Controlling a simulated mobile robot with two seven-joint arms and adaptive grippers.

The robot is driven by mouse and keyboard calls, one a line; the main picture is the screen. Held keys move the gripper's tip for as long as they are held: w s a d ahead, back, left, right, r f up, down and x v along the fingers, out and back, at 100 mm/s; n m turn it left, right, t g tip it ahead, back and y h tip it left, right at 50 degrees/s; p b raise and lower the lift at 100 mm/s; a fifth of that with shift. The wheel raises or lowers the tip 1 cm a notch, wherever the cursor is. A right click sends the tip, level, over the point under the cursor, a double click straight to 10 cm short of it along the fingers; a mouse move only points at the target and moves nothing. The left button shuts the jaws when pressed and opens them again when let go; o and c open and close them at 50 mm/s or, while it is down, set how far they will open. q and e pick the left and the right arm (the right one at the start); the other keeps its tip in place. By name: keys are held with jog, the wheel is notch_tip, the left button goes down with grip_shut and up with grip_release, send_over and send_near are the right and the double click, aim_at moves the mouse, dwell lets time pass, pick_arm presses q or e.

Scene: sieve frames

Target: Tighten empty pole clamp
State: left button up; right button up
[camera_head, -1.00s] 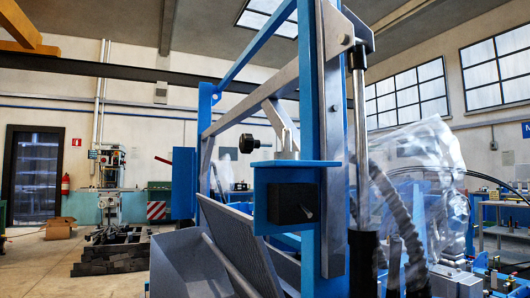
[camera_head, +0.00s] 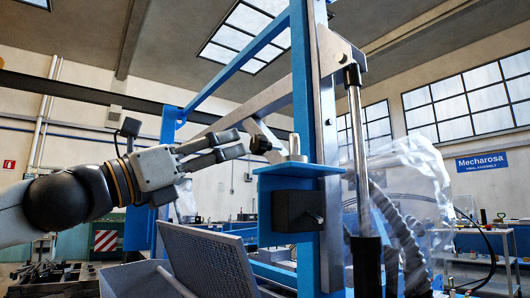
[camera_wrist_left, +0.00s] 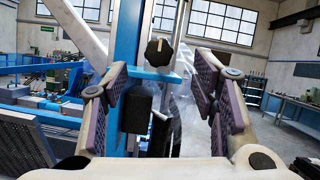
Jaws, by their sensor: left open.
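A dark lobed knob (camera_head: 262,145) sits beside a small metal clamp (camera_head: 294,150) on a blue bracket plate (camera_head: 300,170) fixed to the blue upright. In the left wrist view the knob (camera_wrist_left: 159,52) faces me, above the blue plate and between the finger lines. My left gripper (camera_head: 242,143) comes in from the left, its fingers spread and pointing at the knob. Its two open fingers (camera_wrist_left: 160,78) frame the knob on both sides, with nothing held. In the head view the fingertips partly overlap the knob; I cannot tell whether they touch it. My right gripper does not show.
A black block (camera_head: 297,210) hangs under the plate. A perforated grey panel (camera_head: 207,262) stands below my left arm. A cylinder rod (camera_head: 357,150) and a ribbed hose (camera_head: 402,240) are to the right, near clear plastic wrap (camera_head: 410,180).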

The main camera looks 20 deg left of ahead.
aim_at(254, 145)
pick_arm(q)
jog(key=x, duration=0.9)
jog(key=shift+d+f, duration=0.1)
jog(key=shift+f, duration=0.1)
jog(key=c, duration=1.2)
